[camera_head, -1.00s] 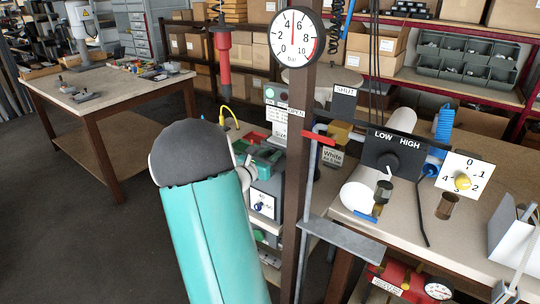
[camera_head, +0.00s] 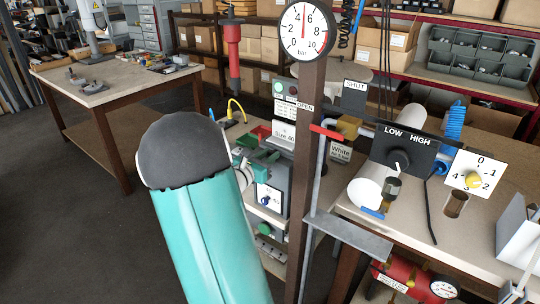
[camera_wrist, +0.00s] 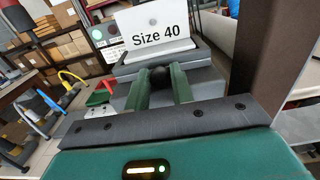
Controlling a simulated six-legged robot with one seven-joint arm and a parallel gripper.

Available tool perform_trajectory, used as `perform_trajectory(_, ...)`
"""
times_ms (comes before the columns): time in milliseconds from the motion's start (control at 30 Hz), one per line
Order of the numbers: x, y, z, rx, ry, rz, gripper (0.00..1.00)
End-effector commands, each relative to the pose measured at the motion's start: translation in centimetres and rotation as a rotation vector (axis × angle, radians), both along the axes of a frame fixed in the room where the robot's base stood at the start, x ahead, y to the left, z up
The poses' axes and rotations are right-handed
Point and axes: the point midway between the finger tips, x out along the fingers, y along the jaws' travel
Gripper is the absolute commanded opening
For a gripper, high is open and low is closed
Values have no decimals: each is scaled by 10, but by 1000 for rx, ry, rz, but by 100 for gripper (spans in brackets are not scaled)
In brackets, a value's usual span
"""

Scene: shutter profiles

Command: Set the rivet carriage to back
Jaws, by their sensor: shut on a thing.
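My gripper (camera_wrist: 162,86) shows in the wrist view as two green fingers. They are closed on a dark round knob (camera_wrist: 158,71) in front of a grey block (camera_wrist: 195,66), which appears to be the rivet carriage. A white "Size 40" card (camera_wrist: 156,38) stands just behind the block. In the head view, the "Size 40" card (camera_head: 284,132) shows on the grey bench machine beside the brown post. There my teal arm hides the fingers and the knob, so the carriage's position along its travel cannot be told.
The brown post (camera_head: 307,150) with a pressure gauge (camera_head: 304,31) stands close right of my arm. A red tool (camera_head: 233,58) hangs above. A yellow hose (camera_head: 237,108) curves near the machine. The right bench holds a LOW/HIGH switch panel (camera_head: 402,152) and a numbered dial (camera_head: 473,177).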

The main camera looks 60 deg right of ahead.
Motion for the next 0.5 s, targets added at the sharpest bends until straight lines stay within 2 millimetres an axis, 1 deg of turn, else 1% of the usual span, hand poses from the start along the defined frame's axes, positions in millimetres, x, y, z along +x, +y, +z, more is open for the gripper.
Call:
perform_trajectory(33, 1, 3, -2, 2, 1, 1, 25)
perform_trajectory(133, 1, 2, -1, 2, 1, 2, 44)
perform_trajectory(400, 1, 2, -1, 2, 1, 1, 44)
perform_trajectory(500, 2, 6, -1, 2, 1, 2, 44)
